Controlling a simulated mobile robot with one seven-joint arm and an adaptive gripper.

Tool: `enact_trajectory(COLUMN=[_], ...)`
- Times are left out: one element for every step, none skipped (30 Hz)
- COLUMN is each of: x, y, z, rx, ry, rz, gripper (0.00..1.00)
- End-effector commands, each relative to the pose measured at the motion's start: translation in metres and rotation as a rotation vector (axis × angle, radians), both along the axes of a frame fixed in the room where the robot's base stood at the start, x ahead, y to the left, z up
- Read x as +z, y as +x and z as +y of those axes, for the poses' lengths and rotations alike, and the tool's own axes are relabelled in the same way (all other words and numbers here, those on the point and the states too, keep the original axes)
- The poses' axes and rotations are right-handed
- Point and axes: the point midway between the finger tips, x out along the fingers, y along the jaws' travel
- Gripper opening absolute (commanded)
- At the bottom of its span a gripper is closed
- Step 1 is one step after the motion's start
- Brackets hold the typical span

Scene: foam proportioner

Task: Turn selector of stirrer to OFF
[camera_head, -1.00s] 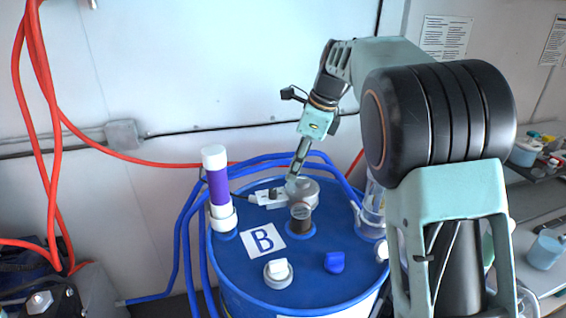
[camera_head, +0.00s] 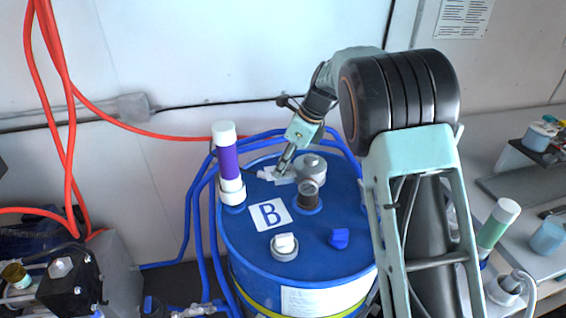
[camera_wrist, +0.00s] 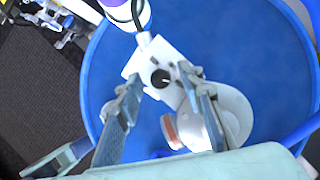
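The stirrer's grey cylindrical motor (camera_head: 311,166) stands on top of the blue drum marked B. Its small white box (camera_head: 268,175) sits at the motor's left. In the wrist view the box's upper face (camera_wrist: 150,58) carries a round black selector knob (camera_wrist: 160,78) with a small light mark. The motor (camera_wrist: 238,112) is partly behind my right finger. My gripper (camera_wrist: 159,84) is open, with one finger on each side of the knob and apparently apart from it. In the head view my gripper (camera_head: 282,170) points down at the box. Labels around the knob are not readable.
The blue drum (camera_head: 252,244) carries a white and purple column (camera_head: 228,165), a white cap (camera_head: 284,244) and a blue cap (camera_head: 340,238). Blue hoses (camera_head: 188,215) curve around the drum. Red hoses (camera_head: 68,130) hang at left. A bench (camera_head: 510,255) with containers stands at right.

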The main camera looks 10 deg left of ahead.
Motion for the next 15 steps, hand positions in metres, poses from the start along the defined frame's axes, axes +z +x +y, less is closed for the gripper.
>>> enact_trajectory(x=[-0.0010, -0.0014, -0.0015, -0.0016, -0.0016, -0.0015, -0.0015, -0.0015, -0.0015, -0.0015, -0.0014, -0.0014, -0.0013, -0.0013, -0.0013], y=[-0.0001, -0.0001, 0.0000, 0.0000, 0.0000, 0.0000, 0.0000, 0.0000, 0.0000, 0.0000, 0.0000, 0.0000, 0.0000, 0.0001, 0.0001], z=[0.0008, 0.0009, 0.0010, 0.0010, 0.0010, 0.0010, 0.0010, 0.0010, 0.0009, 0.0009, 0.0009, 0.0009, 0.0009, 0.0008, 0.0008], rx=[0.001, 0.001, 0.001, 0.001, 0.001, 0.001, 0.001, 0.001, 0.001, 0.001, 0.001, 0.001, 0.001, 0.001, 0.001], ry=[0.000, 0.000, 0.000, 0.000, 0.000, 0.000, 0.000, 0.000, 0.000, 0.000, 0.000, 0.000, 0.000, 0.000, 0.000], rz=[0.000, 0.000, 0.000, 0.000, 0.000, 0.000, 0.000, 0.000, 0.000, 0.000, 0.000, 0.000, 0.000, -0.001, 0.000], gripper=[0.35, 0.35, 0.35, 0.35, 0.35, 0.35, 0.35, 0.35, 0.32, 0.28, 0.25, 0.21, 0.17, 0.14, 0.10])
